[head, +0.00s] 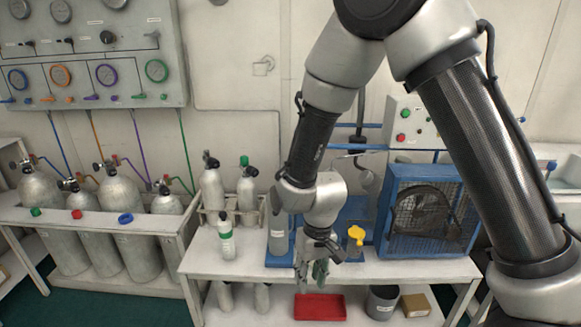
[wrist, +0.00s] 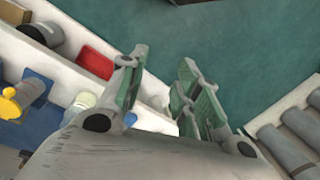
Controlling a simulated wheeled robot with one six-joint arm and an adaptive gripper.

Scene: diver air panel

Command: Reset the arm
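My gripper (head: 312,270) hangs at the end of my arm, fingers pointing down, in front of the white bench (head: 400,268) in the head view. In the wrist view my gripper (wrist: 160,95) has its green-padded fingers spread apart with nothing between them. The dark green floor (wrist: 215,30) shows beyond the fingertips. My arm reaches down from the top right of the head view and hides part of the bench and wall.
The bench carries a caged blue fan unit (head: 430,212), a yellow-topped item (head: 356,238), and small cylinders (head: 248,195). A red tray (head: 320,306) sits on its lower shelf. Large cylinders (head: 135,245) stand in a rack at left, below a gauge panel (head: 90,50).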

